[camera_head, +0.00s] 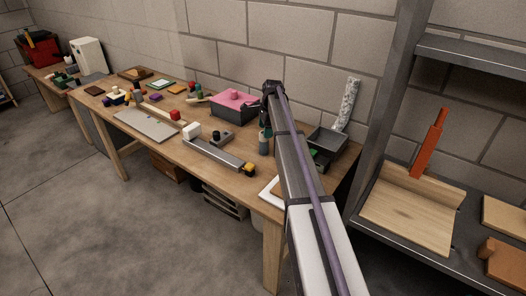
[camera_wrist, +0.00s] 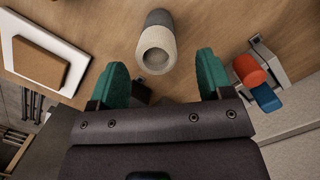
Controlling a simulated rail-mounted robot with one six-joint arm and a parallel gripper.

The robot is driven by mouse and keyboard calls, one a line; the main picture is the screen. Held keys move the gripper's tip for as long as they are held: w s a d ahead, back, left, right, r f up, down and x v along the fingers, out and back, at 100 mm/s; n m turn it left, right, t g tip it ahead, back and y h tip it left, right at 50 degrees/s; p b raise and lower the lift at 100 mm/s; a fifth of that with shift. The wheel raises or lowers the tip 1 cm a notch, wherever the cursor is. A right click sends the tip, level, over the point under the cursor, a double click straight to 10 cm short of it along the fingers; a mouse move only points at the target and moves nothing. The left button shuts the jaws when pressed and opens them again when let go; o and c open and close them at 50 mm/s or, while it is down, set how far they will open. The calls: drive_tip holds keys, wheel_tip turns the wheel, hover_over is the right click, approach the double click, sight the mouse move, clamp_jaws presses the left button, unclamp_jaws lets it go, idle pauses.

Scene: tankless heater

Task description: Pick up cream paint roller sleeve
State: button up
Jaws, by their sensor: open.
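The cream paint roller sleeve (camera_wrist: 157,50) shows at the top middle of the wrist view as a hollow cylinder. Its pale open end faces my camera, and its far part looks grey. My gripper (camera_wrist: 163,77) has two green fingertips spread wide, one to each side of the sleeve's line and nearer the camera. The fingers are open with nothing between them; the sleeve lies just beyond them. In the head view my arm reaches over the right part of the wooden workbench (camera_head: 168,142).
In the wrist view a white board with a brown block (camera_wrist: 38,62) lies left, and an orange cylinder (camera_wrist: 248,70) and a blue piece (camera_wrist: 266,98) lie right.

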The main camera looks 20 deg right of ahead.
sight(263, 139)
drive_tip(key=shift+f, duration=0.15)
drive_tip(key=f+b, duration=0.2)
drive_tip(key=a+f+b, duration=0.1)
drive_tip(key=f+b, duration=0.2)
drive_tip(key=shift+a+f, duration=0.15)
drive_tip(key=shift+r, duration=0.2)
drive_tip(key=c, duration=1.2)
